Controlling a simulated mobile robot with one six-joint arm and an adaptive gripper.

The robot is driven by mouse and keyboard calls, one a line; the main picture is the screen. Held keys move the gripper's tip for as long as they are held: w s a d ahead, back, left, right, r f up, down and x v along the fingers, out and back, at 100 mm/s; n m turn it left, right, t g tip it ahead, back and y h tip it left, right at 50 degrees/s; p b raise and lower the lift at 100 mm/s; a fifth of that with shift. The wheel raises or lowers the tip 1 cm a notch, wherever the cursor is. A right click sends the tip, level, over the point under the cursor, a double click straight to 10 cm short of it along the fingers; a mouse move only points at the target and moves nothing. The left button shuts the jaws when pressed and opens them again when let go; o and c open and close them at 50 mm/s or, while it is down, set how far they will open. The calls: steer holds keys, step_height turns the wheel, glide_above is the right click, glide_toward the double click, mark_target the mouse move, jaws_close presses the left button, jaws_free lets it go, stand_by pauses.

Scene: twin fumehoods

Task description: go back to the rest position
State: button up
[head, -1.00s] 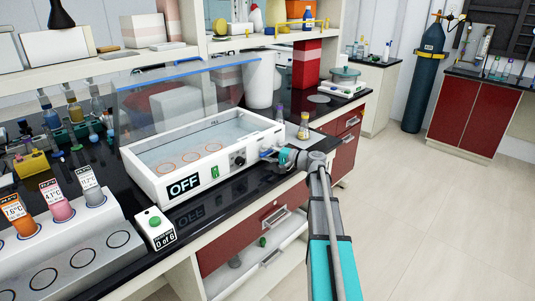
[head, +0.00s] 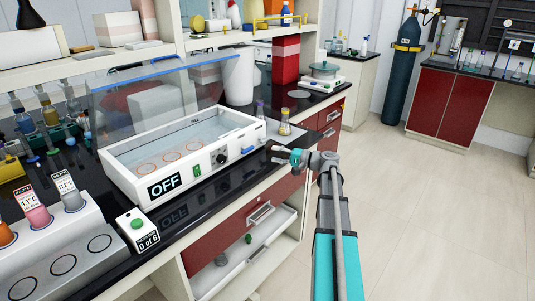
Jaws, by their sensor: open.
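My gripper (head: 275,154) is in the middle of the head view, at the end of my arm, small and dark at the tips. It is open and holds nothing that I can see. It is just off the right front corner of a white water bath (head: 190,165), near the counter's front edge. The bath has a raised clear lid (head: 150,90), a black knob, a green switch, a blue part on its front and a sign reading OFF. Small bottles (head: 284,125) stand behind my gripper.
The black counter (head: 205,205) holds a tube rack (head: 60,235) and a white box (head: 137,230) with a green button reading "0 of 6". An open drawer (head: 240,262) juts out below. A gas cylinder (head: 402,85) stands far back. The floor (head: 440,200) at right is clear.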

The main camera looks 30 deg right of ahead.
steer(key=shift+s+d, duration=0.35)
steer(key=shift+s, duration=0.15)
stand_by(0.4)
